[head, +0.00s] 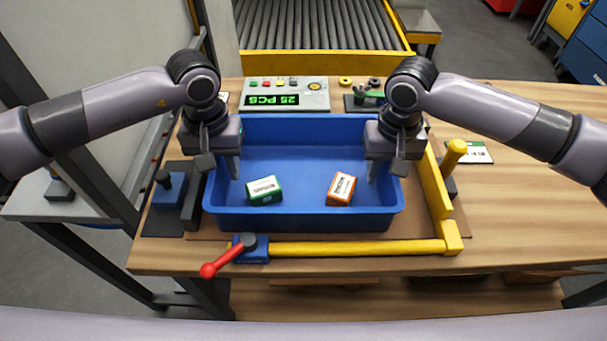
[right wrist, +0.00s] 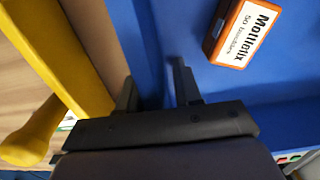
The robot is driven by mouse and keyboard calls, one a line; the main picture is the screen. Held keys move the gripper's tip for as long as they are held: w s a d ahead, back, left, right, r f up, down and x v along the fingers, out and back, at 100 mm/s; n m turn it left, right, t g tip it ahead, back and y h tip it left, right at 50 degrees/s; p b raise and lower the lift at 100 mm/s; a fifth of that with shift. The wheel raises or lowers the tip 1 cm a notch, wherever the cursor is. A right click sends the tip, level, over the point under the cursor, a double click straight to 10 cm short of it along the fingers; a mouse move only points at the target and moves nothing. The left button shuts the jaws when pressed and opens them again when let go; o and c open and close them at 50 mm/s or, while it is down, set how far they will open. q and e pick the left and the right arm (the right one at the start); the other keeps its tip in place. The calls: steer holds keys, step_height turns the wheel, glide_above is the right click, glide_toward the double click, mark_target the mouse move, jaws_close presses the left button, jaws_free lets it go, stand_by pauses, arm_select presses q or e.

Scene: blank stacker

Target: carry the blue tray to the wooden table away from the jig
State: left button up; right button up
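The blue tray (head: 300,217) sits level inside the jig on the wooden table (head: 530,215). It holds a green-and-white box (head: 264,191) and an orange-and-white box (head: 341,188). The jig has a yellow front bar (head: 350,248) and a yellow right rail (head: 436,195). My left gripper (head: 221,166) is at the tray's left wall, fingers apart, one inside the tray. My right gripper (head: 385,168) is at the right wall; in the right wrist view its spread fingers (right wrist: 155,90) straddle the wall, with a gap. Where the left outer finger meets the wall is partly hidden.
A red-handled clamp (head: 228,257) is at the jig's front left. A display box reading 25 PCS (head: 285,96) stands behind the tray, before a roller conveyor (head: 318,25). A card (head: 475,152) lies right of the jig; the table's right side is otherwise mostly clear.

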arm_select(q)
jaws_close()
arm_select(e)
jaws_close()
arm_select(q)
steer(key=shift+r, duration=0.2)
arm_select(e)
steer(key=shift+r, duration=0.2)
